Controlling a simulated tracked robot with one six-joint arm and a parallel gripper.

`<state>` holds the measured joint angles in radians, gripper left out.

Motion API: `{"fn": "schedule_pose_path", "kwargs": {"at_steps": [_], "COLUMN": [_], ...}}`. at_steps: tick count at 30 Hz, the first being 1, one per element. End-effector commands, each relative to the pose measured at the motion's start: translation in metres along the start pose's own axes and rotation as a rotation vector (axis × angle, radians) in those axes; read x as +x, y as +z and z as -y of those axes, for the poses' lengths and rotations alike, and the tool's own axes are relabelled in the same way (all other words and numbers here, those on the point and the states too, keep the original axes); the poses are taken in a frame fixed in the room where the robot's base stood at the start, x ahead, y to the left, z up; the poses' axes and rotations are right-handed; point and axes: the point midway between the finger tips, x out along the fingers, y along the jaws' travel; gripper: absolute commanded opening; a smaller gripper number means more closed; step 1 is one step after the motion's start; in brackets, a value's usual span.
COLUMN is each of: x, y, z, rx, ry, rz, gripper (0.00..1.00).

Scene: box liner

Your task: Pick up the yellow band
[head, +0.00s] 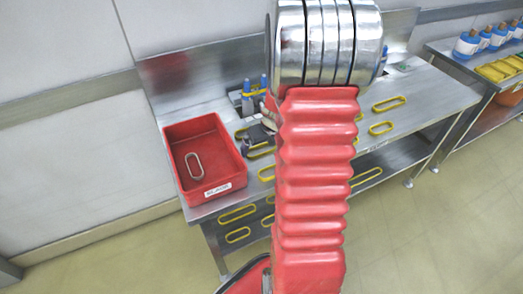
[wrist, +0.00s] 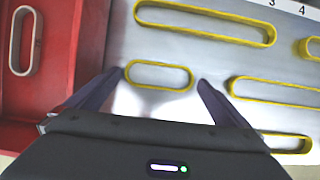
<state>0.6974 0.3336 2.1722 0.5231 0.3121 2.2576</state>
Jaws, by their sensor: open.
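In the wrist view a small yellow oval band (wrist: 159,88) lies flat on the steel tabletop, between the tips of my gripper (wrist: 161,78). The two dark fingers are spread apart, one on each side of the band, with nothing held. I cannot tell how high the fingertips are above the table. Other yellow bands lie nearby in the wrist view: a long one (wrist: 205,35) farther off and another (wrist: 275,101) to the right. In the head view my red arm hides part of the table, and my gripper (head: 258,133) shows only partly beside it.
A red bin (head: 211,193) with a pale band (head: 194,166) in it stands at the table's left end; its wall is close to my left finger in the wrist view. Blue-capped bottles (head: 247,97) stand at the back. More yellow bands (head: 388,104) lie to the right.

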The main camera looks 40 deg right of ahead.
Motion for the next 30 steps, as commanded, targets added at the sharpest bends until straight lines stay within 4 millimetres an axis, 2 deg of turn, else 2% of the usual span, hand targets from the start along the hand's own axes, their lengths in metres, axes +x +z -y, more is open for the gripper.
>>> {"fn": "schedule_pose_path", "kwargs": {"at_steps": [6,22,30], "x": [0.0148,0.015,0.0149], "y": [-0.0004,-0.0001,-0.0001], "z": [-0.0005,-0.0006,-0.0007], "rx": [-0.002,-0.002,-0.002], "ry": [0.0,0.0,0.0], "rz": [-0.001,0.0,0.0], "gripper": [1.0,1.0,0.82]}}
